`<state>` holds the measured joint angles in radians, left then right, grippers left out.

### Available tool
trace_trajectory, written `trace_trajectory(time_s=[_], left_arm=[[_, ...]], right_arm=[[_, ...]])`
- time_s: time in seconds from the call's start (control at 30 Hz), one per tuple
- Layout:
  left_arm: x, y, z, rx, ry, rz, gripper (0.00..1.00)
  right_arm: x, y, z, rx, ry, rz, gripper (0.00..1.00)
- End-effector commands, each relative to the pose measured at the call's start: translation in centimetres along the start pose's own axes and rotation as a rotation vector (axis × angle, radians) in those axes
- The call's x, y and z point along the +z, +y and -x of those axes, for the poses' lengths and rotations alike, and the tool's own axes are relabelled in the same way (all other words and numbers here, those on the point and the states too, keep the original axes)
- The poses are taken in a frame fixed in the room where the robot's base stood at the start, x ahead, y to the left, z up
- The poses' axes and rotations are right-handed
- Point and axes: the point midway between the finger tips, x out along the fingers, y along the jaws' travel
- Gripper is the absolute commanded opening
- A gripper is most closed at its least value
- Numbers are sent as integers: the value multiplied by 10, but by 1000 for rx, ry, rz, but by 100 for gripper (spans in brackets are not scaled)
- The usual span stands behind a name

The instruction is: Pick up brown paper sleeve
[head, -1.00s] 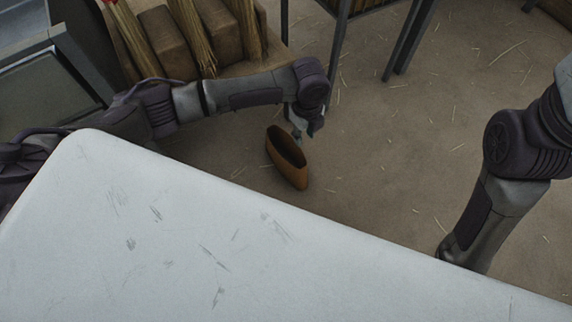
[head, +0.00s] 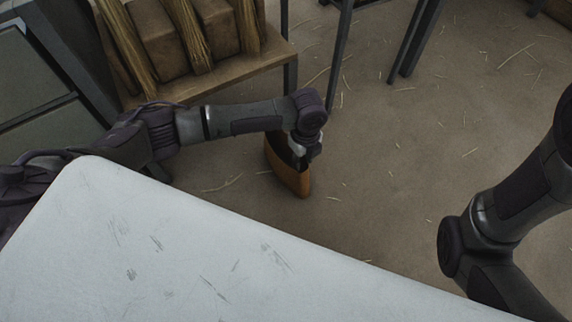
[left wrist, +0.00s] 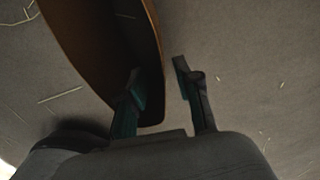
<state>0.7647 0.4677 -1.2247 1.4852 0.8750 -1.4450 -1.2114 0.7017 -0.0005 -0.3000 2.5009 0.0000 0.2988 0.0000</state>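The brown paper sleeve (head: 296,180), an open, hollow band with a dark inside, stands on the floor beyond the white surface. In the left wrist view, the sleeve (left wrist: 95,45) runs up to the left. There my left gripper (left wrist: 158,85) is open, with one finger over the sleeve's dark opening and the other outside its right wall. The wall lies between the fingers, with a gap visible to the outer one. My right gripper is not in view.
A pale, scuffed flat surface (head: 150,250) fills the near side. A wooden shelf (head: 215,77) with brown blocks and straw bundles stands behind my left arm. Dark metal legs (head: 340,55) stand behind the sleeve. Straw-littered floor (head: 400,170) to the right is clear.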

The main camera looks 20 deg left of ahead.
Motion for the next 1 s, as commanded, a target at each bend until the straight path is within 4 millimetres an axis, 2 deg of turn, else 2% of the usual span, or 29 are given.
trace_trajectory(time_s=[0.03,0.1,0.37,0.6,1.0], left_arm=[[0,0,-16,0,-1,0,33],[0,0,-23,0,-1,0,33],[0,0,-22,-1,0,0,33],[0,0,-22,-1,0,0,0],[0,0,-19,-1,0,0,0]], right_arm=[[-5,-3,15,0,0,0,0],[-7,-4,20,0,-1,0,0],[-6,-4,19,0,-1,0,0],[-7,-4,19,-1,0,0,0],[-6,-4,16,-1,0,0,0]])
